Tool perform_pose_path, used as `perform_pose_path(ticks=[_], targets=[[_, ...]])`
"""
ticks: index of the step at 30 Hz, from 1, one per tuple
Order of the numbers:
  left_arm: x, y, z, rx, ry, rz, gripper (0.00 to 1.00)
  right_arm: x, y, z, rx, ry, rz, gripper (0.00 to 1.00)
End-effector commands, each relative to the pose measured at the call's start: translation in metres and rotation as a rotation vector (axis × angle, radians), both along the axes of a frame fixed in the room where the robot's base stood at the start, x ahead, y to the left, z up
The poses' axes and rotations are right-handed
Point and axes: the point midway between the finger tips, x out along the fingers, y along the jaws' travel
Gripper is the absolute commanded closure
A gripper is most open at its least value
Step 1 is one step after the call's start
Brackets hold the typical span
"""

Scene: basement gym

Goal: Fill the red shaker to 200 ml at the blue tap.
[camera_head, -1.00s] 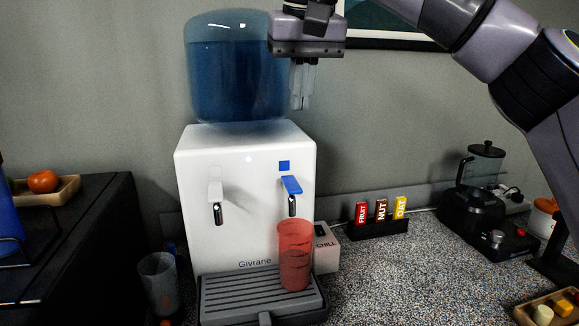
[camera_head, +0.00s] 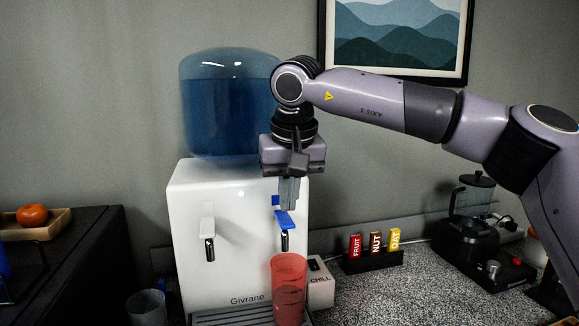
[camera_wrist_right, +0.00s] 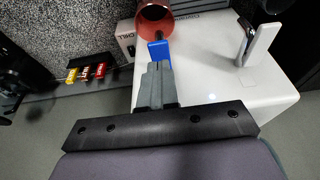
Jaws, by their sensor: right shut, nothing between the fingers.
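The translucent red shaker (camera_head: 288,290) stands upright on the drip tray (camera_head: 240,316) of the white water dispenser (camera_head: 228,262), below the blue tap (camera_head: 284,219). Its open mouth shows in the wrist view (camera_wrist_right: 157,22). I see no clear water stream, and cannot tell how much is inside. My right gripper (camera_head: 289,203) is shut and empty, pointing down with its fingertips right at the blue tap's lever. The wrist view also shows the fingertips (camera_wrist_right: 158,66) at the blue lever (camera_wrist_right: 158,47); contact is hard to tell. My left gripper is out of view.
A white tap (camera_head: 207,235) is to the left on the dispenser. A small CHILL box (camera_head: 320,285) stands close right of the shaker. A rack of bars (camera_head: 374,258) and a black coffee maker (camera_head: 475,235) are farther right. A clear cup (camera_head: 147,307) is at lower left.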

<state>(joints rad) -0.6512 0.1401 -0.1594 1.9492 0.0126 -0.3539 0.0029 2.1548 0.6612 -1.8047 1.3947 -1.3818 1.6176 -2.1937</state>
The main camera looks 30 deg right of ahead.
Motion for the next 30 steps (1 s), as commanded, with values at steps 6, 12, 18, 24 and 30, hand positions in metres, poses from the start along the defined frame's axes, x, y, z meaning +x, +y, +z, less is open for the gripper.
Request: perform_pose_path(ticks=[6, 12, 18, 24, 30], targets=[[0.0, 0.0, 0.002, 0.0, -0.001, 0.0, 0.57, 0.0, 0.0, -0.018, 0.0, 0.0, 0.001, 1.0], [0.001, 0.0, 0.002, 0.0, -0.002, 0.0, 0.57, 0.0, 0.0, -0.02, 0.0, 0.0, 0.0, 1.0], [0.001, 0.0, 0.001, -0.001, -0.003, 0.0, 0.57, 0.0, 0.0, -0.02, -0.001, -0.002, 0.0, 1.0], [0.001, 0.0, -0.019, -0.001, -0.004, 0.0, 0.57, -0.002, 0.001, -0.033, -0.013, -0.047, 0.002, 1.0], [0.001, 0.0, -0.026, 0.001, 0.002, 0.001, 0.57, -0.003, 0.001, -0.032, -0.024, -0.089, 0.001, 1.0]])
